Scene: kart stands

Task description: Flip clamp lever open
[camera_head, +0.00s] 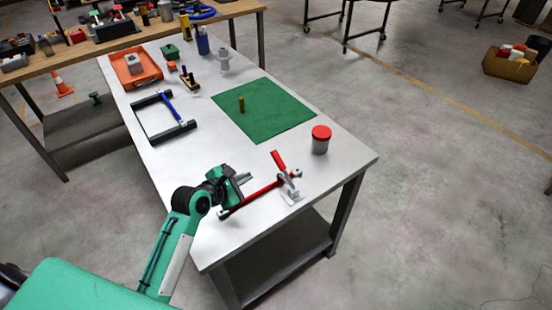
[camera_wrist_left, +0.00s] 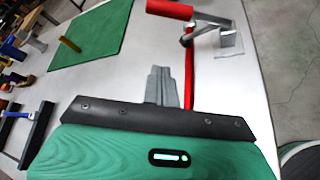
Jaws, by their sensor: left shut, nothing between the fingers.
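The clamp stands near the front right of the white table, with a grey metal base (camera_head: 291,195). Its lever has a red handle (camera_head: 279,160), tilted up and to the left in the head view. In the left wrist view the red handle (camera_wrist_left: 170,9) is at the top, joined to grey metal links (camera_wrist_left: 213,18). My left gripper (camera_head: 245,179) is left of the clamp, apart from the handle. Its fingers (camera_wrist_left: 160,72) are shut and empty, pointing towards the clamp side. My right gripper is not in view.
A long red bar (camera_head: 250,196) runs beside my left gripper to the clamp; I cannot tell whether they are joined. A red-lidded jar (camera_head: 320,140) stands behind the clamp. A green mat (camera_head: 265,115) with a peg and a black frame (camera_head: 157,137) lie farther back.

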